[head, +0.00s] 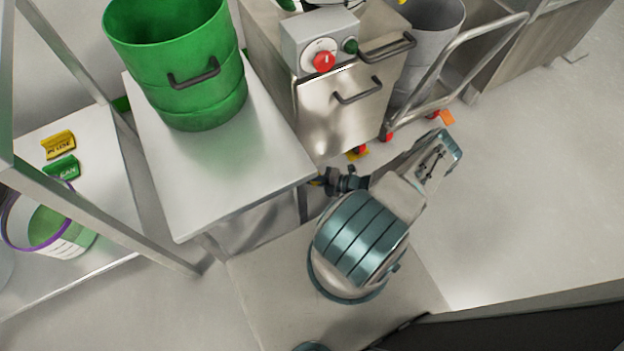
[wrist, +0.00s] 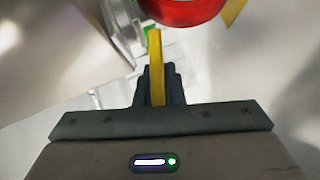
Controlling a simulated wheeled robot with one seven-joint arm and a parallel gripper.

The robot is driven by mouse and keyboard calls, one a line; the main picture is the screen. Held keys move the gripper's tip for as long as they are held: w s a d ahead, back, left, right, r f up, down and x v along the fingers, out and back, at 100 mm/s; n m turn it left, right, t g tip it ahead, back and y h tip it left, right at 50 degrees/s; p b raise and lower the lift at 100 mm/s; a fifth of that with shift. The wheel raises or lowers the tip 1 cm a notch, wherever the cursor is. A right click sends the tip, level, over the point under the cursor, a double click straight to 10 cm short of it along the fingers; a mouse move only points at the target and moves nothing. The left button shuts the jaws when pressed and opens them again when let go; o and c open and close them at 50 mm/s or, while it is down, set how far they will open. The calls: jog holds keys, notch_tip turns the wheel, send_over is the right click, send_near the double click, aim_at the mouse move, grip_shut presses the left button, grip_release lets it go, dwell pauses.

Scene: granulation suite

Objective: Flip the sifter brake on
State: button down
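My gripper (wrist: 158,80) shows in the wrist view with its two dark fingers close together on a narrow yellow lever (wrist: 155,45). The lever fills the gap and sticks out past the fingertips. A round red part (wrist: 182,8), which looks like a caster, is just beyond the lever's tip. In the head view my gripper (head: 326,182) is low beside the steel cabinet machine (head: 345,110), near the floor, with a bit of yellow at its tip. Another red and yellow caster part (head: 358,152) shows under the machine's front. The lever's base is hidden.
A steel table (head: 200,180) with a green drum (head: 185,70) stands close to the left of my gripper. A grey bin on a wheeled cart (head: 455,75) stands right of the machine. The floor at right (head: 530,190) is clear.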

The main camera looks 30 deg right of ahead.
jog(key=shift+f+b, duration=0.15)
jog(key=shift+b, duration=0.15)
jog(key=f+t+b, duration=0.1)
jog(key=b, duration=0.2)
jog(key=shift+n+y, duration=0.4)
jog(key=n+b, duration=0.1)
jog(key=b, duration=0.1)
jog(key=n+t+y+b, duration=0.1)
jog(key=b, duration=0.2)
jog(key=shift+s+f, duration=0.1)
jog(key=shift+f, duration=0.25)
jog(key=shift+n+t+y+b, duration=0.6)
jog(key=shift+n+y+b, duration=0.25)
jog(key=shift+n+y, duration=0.05)
jog(key=c, duration=1.8)
grip_release()
jog(key=shift+d, duration=0.1)
